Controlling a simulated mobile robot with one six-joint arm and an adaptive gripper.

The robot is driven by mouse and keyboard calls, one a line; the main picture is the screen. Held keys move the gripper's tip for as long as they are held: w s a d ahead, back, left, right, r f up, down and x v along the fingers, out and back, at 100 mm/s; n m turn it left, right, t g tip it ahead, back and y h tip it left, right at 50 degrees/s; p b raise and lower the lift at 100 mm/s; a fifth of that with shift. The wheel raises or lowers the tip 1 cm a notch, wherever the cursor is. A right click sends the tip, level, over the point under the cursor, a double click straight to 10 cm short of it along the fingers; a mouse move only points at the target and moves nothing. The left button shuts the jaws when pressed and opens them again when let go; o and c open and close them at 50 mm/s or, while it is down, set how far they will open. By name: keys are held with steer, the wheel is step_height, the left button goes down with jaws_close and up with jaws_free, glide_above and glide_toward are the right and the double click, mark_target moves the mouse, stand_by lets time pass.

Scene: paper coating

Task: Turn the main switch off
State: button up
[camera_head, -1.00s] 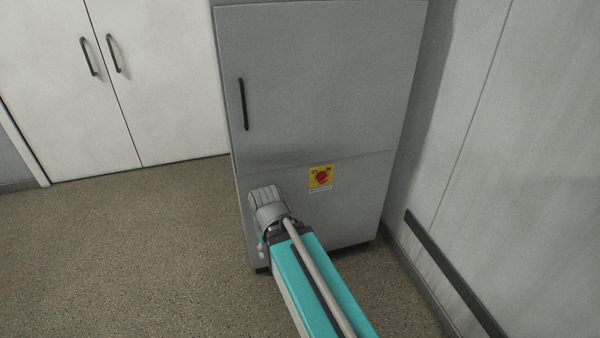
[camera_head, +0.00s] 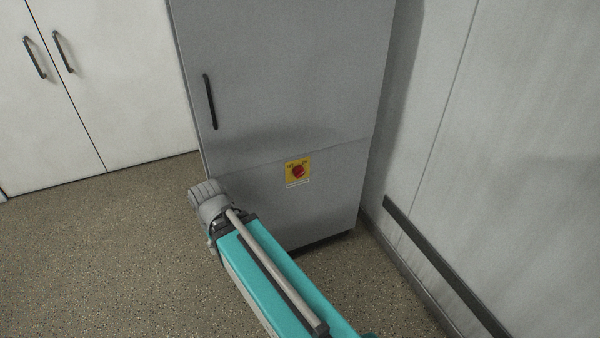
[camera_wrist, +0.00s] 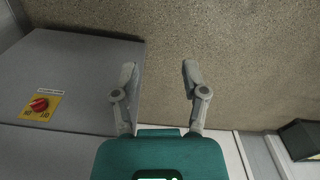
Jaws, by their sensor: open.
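The main switch (camera_head: 297,172) is a red rotary knob on a yellow plate, on the front of a grey cabinet. A white label strip lies below the plate. In the wrist view the switch (camera_wrist: 40,105) sits at the far left, upside down, with its strip above. The small lettering is too blurred to tell where the knob points. My gripper (camera_wrist: 158,75) is open and empty, its two fingers apart, to the right of the switch in the wrist view and not touching it.
The grey cabinet (camera_head: 285,80) has a dark vertical handle (camera_head: 210,101). White double doors (camera_head: 85,85) stand left, and a wall with a dark rail (camera_head: 440,262) runs on the right. Speckled floor (camera_head: 90,250) is free at the left. A dark box-like thing (camera_wrist: 301,140) shows in the wrist view.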

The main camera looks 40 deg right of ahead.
steer(key=o, duration=0.6)
steer(key=shift+w+d+f+b, duration=0.1)
steer(key=shift+w+f+b, duration=0.05)
steer(key=shift+f+b, duration=0.15)
steer(key=shift+w+f+m+b, duration=0.2)
steer(key=shift+f+m+b, duration=0.1)
steer(key=w+d+f+m+t+y+b, duration=0.1)
steer(key=w+f+m+t+y+b, duration=0.25)
steer(key=w+f+m+b, duration=0.4)
steer(key=w+d+f+m+t+y+b, duration=0.1)
steer(key=w+d+f+m+t+b, duration=0.5)
steer(key=w+d+m+b, duration=0.6)
steer(key=s+d+f+m+t+h+b, duration=0.1)
steer(key=d+f+m+t+h+b, duration=0.1)
steer(key=d+m+b, duration=0.4)
steer(key=s+d+f+m+t+h+b, duration=0.1)
steer(key=d+m+b, duration=0.6)
steer(key=d, duration=0.9)
steer(key=s+d+f+m+t+h+b, duration=0.1)
steer(key=d+f+m+t+h+b, duration=0.2)
steer(key=d+m+h+b, duration=0.3)
steer(key=d+m+t+h, duration=0.1)
steer(key=d+m, duration=0.1)
steer(key=d, duration=0.2)
steer(key=shift+d+f+m+t, duration=0.35)
steer(key=shift+d+f, duration=0.05)
steer(key=shift+w, duration=0.1)
